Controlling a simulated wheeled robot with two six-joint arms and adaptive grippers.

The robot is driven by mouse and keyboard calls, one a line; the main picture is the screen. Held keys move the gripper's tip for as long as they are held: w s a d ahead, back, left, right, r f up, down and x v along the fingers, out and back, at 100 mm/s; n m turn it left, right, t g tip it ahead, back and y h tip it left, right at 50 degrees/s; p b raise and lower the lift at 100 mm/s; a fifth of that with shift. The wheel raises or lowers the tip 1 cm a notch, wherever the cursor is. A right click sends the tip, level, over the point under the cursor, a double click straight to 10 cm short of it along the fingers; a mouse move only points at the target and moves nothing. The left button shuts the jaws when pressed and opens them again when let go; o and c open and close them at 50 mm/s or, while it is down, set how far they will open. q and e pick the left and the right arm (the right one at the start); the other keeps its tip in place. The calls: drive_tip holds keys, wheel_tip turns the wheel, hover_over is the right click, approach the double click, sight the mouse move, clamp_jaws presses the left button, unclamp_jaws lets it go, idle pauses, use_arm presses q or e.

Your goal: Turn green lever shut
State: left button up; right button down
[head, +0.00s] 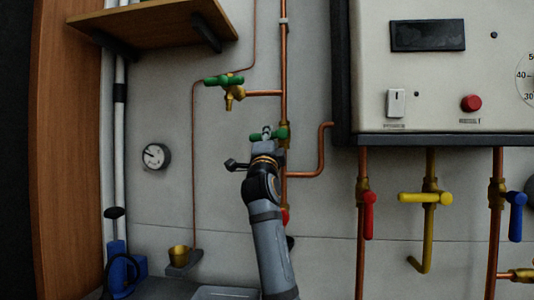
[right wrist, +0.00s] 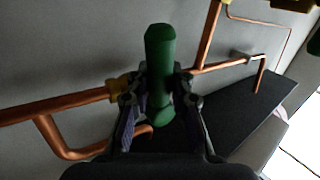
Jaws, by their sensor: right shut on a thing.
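The green lever (head: 281,133) sits on a brass valve in the vertical copper pipe left of the boiler. In the head view it lies level, across the pipe. My right gripper (head: 267,139) is at the lever and hides part of it and the valve. In the right wrist view, the green lever (right wrist: 160,70) stands between the two fingers of the right gripper (right wrist: 160,98), which are shut on it. Its rounded end sticks out past them. My left gripper is not in view.
A second green handle (head: 224,80) is on a brass tap up left. A wooden shelf (head: 150,22) hangs above it. The boiler (head: 440,95) is right, with red (head: 368,215), yellow (head: 425,197) and blue (head: 516,215) levers below. A gauge (head: 156,156) is left.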

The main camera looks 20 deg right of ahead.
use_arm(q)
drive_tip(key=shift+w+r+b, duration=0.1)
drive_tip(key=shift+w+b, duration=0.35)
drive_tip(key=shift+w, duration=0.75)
use_arm(e)
drive_tip(key=shift+w+r+m+g+h, duration=0.15)
drive_tip(key=shift+m+g+h, duration=0.45)
drive_tip(key=shift+m, duration=0.7)
drive_tip(key=shift+h, duration=0.3)
drive_tip(key=c, duration=1.2)
unclamp_jaws()
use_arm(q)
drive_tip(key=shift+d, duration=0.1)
use_arm(e)
drive_tip(key=shift+s, duration=0.2)
drive_tip(key=v, duration=1.2)
